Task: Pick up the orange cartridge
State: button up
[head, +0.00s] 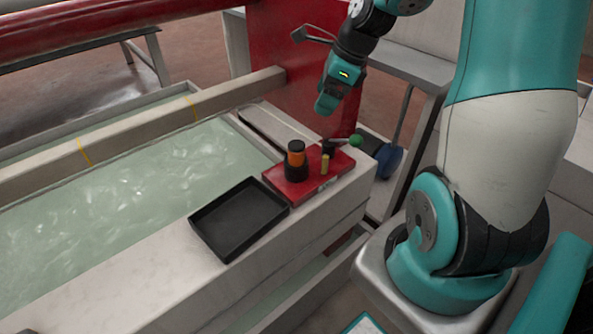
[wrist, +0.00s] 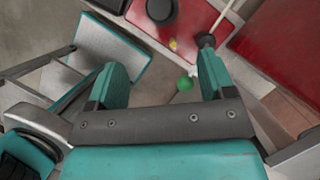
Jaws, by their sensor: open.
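The orange cartridge (head: 296,158) stands upright in a dark holder on a red plate (head: 331,177) in the head view. It has a black top and an orange band. In the wrist view a round black top (wrist: 161,9), seemingly the cartridge's, is cut by the upper edge; no orange shows there. My gripper (head: 326,108) is in the air above and to the right of the cartridge, apart from it. In the wrist view my gripper's (wrist: 162,82) two teal fingers are spread, with nothing held between them.
A green-knobbed lever (head: 355,140) and a small brass pin (head: 324,164) stand on the plate, right of the cartridge. An empty black tray (head: 238,218) lies on the ledge at the front left. A water trough (head: 130,185) lies left, and a red panel (head: 300,75) rises behind.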

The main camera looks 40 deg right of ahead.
aim_at(301, 144)
jog(key=b+x, duration=0.1)
jog(key=x, duration=0.5)
jog(key=b+x, duration=0.1)
jog(key=x, duration=0.5)
jog(key=shift+d+f, duration=0.2)
jog(key=shift+f, duration=0.1)
jog(key=x, duration=0.5)
jog(key=shift+s+b, duration=0.2)
jog(key=shift+b, duration=0.2)
jog(key=shift+c, duration=0.4)
jog(key=c, duration=1)
